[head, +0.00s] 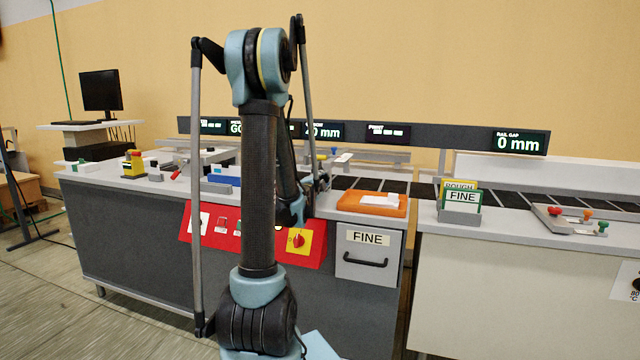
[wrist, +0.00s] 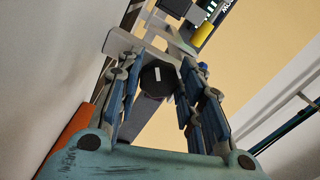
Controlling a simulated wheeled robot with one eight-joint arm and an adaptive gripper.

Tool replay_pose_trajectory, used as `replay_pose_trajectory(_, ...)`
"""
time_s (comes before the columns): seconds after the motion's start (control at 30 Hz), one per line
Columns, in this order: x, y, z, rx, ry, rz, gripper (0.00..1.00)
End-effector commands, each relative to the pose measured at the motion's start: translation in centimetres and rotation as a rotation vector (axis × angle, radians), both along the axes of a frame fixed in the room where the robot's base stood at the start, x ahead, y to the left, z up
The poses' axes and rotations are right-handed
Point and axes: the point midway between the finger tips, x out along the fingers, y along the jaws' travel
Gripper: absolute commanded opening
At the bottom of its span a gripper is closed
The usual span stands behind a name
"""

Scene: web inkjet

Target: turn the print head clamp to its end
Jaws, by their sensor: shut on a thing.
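In the wrist view, a black round knob (wrist: 156,82) with a short white mark on its face sits between the fingers of my gripper (wrist: 158,74). It appears to be the print head clamp. My gripper is shut on it, one blue-padded finger on each side. The white mark is slightly tilted from upright in the picture. The knob's mount is mostly hidden behind it. In the head view my own arm covers the middle of the machine, and the knob and fingers cannot be made out.
An orange tray (head: 352,205) lies right of my arm. A red panel with a yellow-backed rotary switch (head: 298,241) and a FINE drawer (head: 368,272) are on the machine front. A FINE card holder (head: 460,212) stands farther right. A yellow part (wrist: 204,34) is beyond my fingers.

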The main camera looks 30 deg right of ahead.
Motion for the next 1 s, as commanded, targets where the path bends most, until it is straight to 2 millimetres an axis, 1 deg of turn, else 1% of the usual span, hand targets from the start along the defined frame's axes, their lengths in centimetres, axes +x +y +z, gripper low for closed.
replay_pose_trajectory(0.27, -0.2, 0.0, -0.1, 0.001, -0.001, -0.003, 0.11)
replay_pose_trajectory(0.3, -0.3, 0.0, -0.1, 0.001, -0.001, -0.003, 0.39)
replay_pose_trajectory(0.37, -0.3, 0.0, -0.1, 0.001, -0.001, -0.003, 0.53)
replay_pose_trajectory(0.4, -0.3, 0.0, -0.1, 0.001, -0.001, -0.003, 0.55)
replay_pose_trajectory(0.77, -0.3, 0.1, 0.0, 0.001, -0.001, -0.002, 0.55)
replay_pose_trajectory(0.87, -0.8, 0.7, 0.0, 0.001, -0.001, -0.002, 0.55)
replay_pose_trajectory(1.0, -2.2, 2.4, 0.0, 0.001, -0.001, -0.002, 0.55)
